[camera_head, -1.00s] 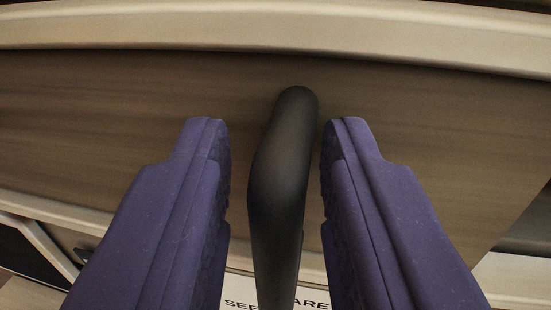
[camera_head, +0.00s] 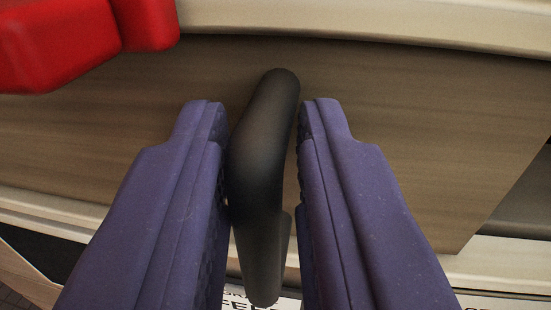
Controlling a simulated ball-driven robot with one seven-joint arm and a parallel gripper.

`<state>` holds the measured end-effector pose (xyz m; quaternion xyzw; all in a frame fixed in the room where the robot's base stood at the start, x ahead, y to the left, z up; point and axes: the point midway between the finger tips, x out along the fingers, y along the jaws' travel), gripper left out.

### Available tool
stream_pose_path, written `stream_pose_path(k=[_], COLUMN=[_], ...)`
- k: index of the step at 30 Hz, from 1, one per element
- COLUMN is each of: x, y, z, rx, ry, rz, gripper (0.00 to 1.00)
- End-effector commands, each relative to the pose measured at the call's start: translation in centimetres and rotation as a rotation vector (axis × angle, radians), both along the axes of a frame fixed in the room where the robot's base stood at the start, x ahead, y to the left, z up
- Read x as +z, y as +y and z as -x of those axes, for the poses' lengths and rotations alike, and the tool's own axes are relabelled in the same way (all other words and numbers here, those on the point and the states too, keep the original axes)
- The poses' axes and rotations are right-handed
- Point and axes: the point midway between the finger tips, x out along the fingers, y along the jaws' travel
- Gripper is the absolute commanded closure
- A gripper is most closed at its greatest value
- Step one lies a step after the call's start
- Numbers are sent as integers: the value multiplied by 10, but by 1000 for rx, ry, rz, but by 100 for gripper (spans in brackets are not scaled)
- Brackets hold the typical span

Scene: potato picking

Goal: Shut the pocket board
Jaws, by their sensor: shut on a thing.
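The pocket board (camera_head: 420,130) is a brown wood-grain panel with pale rims above and below it. A dark, rounded handle (camera_head: 262,160) stands out from it in the middle of the view. My gripper (camera_head: 262,110), with two purple padded fingers, is shut on this handle. The left finger lies against the handle, and a thin gap shows by the right fingertip. Most of the board's lower edge is hidden behind the fingers.
A red blocky object (camera_head: 80,40) juts in at the top left, close to the panel. A white surface with partly hidden lettering (camera_head: 380,302) lies below. Dark space shows at the lower left and at the right beyond the panel's edge.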

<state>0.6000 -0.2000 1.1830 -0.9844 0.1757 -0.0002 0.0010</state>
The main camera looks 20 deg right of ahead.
Motion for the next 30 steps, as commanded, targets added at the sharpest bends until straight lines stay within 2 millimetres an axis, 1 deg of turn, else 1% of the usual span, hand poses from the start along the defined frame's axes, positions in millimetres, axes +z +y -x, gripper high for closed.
stream_pose_path(k=[1,3,9,12,18,24,30], x=[-5,-4,-2,-2,0,0,1], y=[18,38,84,102,123,131,132], z=[-10,-22,-50,-61,-75,-80,-80], rx=[12,12,9,8,5,5,7], ry=[-2,-2,0,2,1,2,1], rz=[2,2,2,2,3,2,2], gripper=[100,100,100,100,100,100,100])
